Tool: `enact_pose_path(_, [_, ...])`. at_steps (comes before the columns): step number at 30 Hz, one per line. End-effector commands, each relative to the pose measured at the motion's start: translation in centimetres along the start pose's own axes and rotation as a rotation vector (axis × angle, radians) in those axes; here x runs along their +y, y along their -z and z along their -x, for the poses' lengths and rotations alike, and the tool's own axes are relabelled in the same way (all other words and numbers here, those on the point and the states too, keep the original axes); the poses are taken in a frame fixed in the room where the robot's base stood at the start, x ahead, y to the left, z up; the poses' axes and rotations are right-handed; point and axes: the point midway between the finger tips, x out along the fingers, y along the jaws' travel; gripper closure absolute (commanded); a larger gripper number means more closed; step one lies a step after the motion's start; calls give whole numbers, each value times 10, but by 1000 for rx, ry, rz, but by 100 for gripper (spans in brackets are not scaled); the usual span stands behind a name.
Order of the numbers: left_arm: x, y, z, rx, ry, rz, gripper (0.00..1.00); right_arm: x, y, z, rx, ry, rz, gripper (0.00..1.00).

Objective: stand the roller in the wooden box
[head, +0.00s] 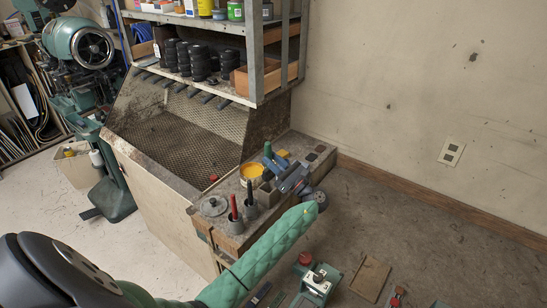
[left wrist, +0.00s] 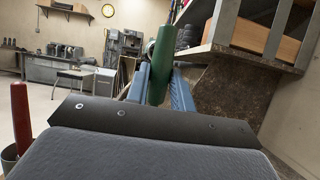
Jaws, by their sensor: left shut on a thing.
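My left gripper (head: 276,165) is shut on a green cylindrical handle, which I take to be the roller (head: 267,150). In the left wrist view the roller (left wrist: 161,62) stands nearly upright between my blue fingers (left wrist: 160,88). Its lower end is hidden by the gripper. The gripper is over the bench end, beside a yellow pot. An open wooden box (head: 268,78) sits at the right end of the lower shelf; it also shows in the left wrist view (left wrist: 248,32). The roller is apart from this box. My right gripper is not in view.
Beside my gripper stand the yellow pot (head: 251,172), red-handled tools (head: 233,207) in grey cups and a lidded metal dish (head: 214,206). Black rolls (head: 199,63) crowd the shelf left of the box. A metal shelf post (head: 254,50) stands in front of it.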

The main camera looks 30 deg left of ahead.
Motion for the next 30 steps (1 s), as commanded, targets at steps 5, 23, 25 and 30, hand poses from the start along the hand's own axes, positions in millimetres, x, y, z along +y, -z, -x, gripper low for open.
enact_pose_path(5, [0,9,4,0,0,-1,100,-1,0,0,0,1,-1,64])
enact_pose_path(23, [0,40,19,0,1,-2,100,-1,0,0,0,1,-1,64])
enact_pose_path(25, [0,43,20,0,1,-1,100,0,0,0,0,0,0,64])
enact_pose_path(30, [0,52,24,0,1,-2,100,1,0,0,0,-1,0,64])
